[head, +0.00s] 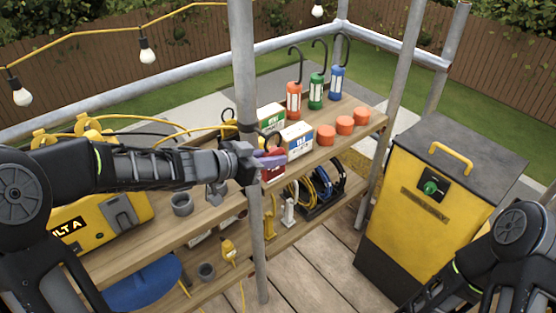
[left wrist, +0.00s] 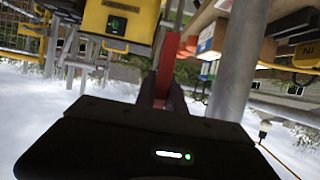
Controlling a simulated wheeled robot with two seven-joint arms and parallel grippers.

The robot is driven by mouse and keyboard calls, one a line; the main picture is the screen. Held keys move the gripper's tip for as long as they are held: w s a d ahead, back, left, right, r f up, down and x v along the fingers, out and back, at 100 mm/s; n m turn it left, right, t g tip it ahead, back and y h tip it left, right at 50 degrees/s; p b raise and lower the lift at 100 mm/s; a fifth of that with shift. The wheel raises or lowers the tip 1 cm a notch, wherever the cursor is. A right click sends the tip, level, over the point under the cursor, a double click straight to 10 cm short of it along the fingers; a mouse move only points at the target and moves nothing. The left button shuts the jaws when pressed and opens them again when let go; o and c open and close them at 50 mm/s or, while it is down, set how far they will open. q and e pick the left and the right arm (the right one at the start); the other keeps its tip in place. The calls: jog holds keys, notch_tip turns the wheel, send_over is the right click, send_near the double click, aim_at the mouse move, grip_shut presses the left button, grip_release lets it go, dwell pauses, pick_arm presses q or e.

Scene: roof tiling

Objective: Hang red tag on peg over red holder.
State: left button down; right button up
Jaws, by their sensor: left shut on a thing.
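My left gripper (head: 256,161) is shut on a red, flat piece, which I take for the red tag (left wrist: 166,72). It stands upright between the fingers in the left wrist view. In the head view the gripper is in front of the shelf, close to a grey post, and only a small red and purple patch shows at its tip.
Upright grey posts (head: 244,70) frame the wooden shelf. A yellow cabinet (head: 418,215) stands right.

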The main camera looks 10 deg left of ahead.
pick_arm(q)
jog(key=shift+w+a+f, duration=0.1)
jog(key=shift+w+a, duration=0.6)
jog(key=shift+a, duration=0.15)
jog(key=shift+w+a+f+p, duration=0.3)
jog(key=shift+a+f+p, duration=0.05)
jog(key=shift+f+p, duration=0.15)
jog(key=shift+f, duration=0.1)
jog(key=c, duration=1.3)
grip_release()
jog(key=shift+c, duration=0.2)
jog(key=v, duration=0.8)
jog(key=shift+p, duration=0.35)
